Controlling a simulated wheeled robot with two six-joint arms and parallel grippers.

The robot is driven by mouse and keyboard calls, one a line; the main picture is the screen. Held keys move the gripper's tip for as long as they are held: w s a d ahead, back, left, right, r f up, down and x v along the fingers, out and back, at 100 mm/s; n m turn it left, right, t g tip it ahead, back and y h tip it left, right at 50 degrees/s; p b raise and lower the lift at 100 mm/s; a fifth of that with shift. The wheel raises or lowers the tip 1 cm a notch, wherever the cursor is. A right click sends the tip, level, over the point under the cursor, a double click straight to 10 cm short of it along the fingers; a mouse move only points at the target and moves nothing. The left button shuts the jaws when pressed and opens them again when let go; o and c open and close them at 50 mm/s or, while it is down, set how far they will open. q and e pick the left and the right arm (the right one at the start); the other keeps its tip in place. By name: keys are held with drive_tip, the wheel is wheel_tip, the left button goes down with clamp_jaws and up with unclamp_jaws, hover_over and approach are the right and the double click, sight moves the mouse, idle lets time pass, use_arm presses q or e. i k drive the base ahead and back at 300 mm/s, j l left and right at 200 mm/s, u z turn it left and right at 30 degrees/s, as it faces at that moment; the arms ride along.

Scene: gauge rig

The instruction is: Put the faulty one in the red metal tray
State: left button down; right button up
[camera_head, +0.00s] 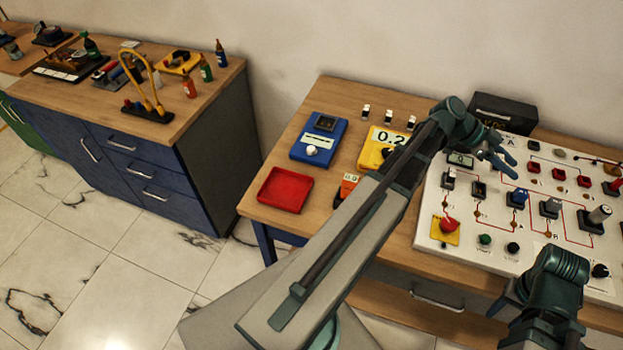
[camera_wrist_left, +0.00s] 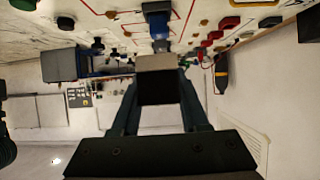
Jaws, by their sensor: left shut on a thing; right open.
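The red metal tray (camera_head: 285,190) lies empty on the left front of the wooden table. My left gripper (camera_head: 497,163) is over the back left part of the white circuit panel (camera_head: 430,222). In the left wrist view its fingers are shut on a small block (camera_wrist_left: 157,88) with a pale top and a dark face. In the head view this block is mostly hidden by the gripper. Small plug-in parts, including blue (camera_head: 517,197) and grey (camera_head: 550,207) ones, stand on the panel. My right gripper (camera_head: 525,300) is low at the right, near the panel's front edge; its fingers are hard to make out.
A blue tester (camera_head: 318,140), a yellow meter (camera_head: 376,148) and an orange meter (camera_head: 348,185) stand near the tray. Small white switches (camera_head: 388,116) line the back. A black box (camera_head: 503,110) stands behind the panel. My left arm crosses over the table. A cluttered side cabinet (camera_head: 205,100) stands left.

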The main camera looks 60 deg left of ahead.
sight(282, 200)
drive_tip(key=k, duration=1.05)
drive_tip(key=k+u, duration=0.1)
drive_tip(key=u, duration=0.15)
drive_tip(key=k+u, duration=0.1)
drive_tip(key=u, duration=0.2)
drive_tip(key=l+u, duration=0.1)
drive_tip(key=u, duration=0.65)
drive_tip(key=i+l, duration=0.1)
drive_tip(key=l, duration=1.5)
drive_tip(key=i+l, duration=0.25)
